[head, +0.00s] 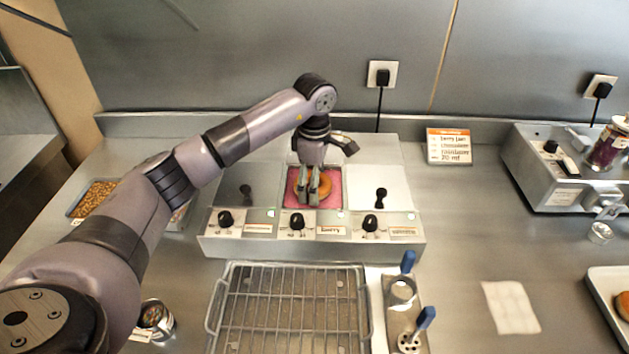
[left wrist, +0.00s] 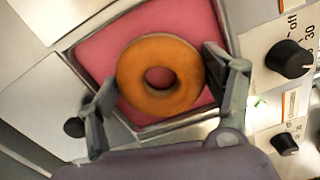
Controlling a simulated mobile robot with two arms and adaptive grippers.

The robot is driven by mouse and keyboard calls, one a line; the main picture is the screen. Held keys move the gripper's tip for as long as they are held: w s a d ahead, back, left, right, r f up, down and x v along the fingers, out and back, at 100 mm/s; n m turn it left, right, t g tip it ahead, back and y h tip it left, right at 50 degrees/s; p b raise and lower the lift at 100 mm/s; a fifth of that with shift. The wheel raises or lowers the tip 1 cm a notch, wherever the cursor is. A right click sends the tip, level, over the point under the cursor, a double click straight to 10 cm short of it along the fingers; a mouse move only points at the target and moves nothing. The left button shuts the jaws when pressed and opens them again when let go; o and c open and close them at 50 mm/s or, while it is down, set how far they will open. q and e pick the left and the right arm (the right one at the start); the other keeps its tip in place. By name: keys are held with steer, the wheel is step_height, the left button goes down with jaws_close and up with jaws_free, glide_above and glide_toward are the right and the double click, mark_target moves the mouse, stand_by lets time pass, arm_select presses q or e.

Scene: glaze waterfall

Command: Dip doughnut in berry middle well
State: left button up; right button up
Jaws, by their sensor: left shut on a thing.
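A golden-brown ring doughnut (left wrist: 138,82) is held between the fingers of my left gripper (left wrist: 163,92), above or at the pink glaze (left wrist: 100,50) of the berry middle well. In the head view the left gripper (head: 314,190) points down into the middle well (head: 331,206), with part of the doughnut (head: 325,187) showing beside its fingers. I cannot tell whether the doughnut touches the glaze. My right gripper is not in view.
Closed wells flank the middle one, with black knobs (head: 298,221) along the unit's front. A wire rack (head: 290,310) lies in front. Blue-handled tools (head: 424,318) stand at its right. A sign (head: 449,146) stands behind. A tray of nuts (head: 92,198) is at left.

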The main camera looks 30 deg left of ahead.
arm_select(q)
steer(key=shift+r, duration=0.15)
steer(key=shift+r+p, duration=1.3)
steer(key=shift+r, duration=0.8)
step_height(320, 180, up, 4)
steer(key=shift+p, duration=1.15)
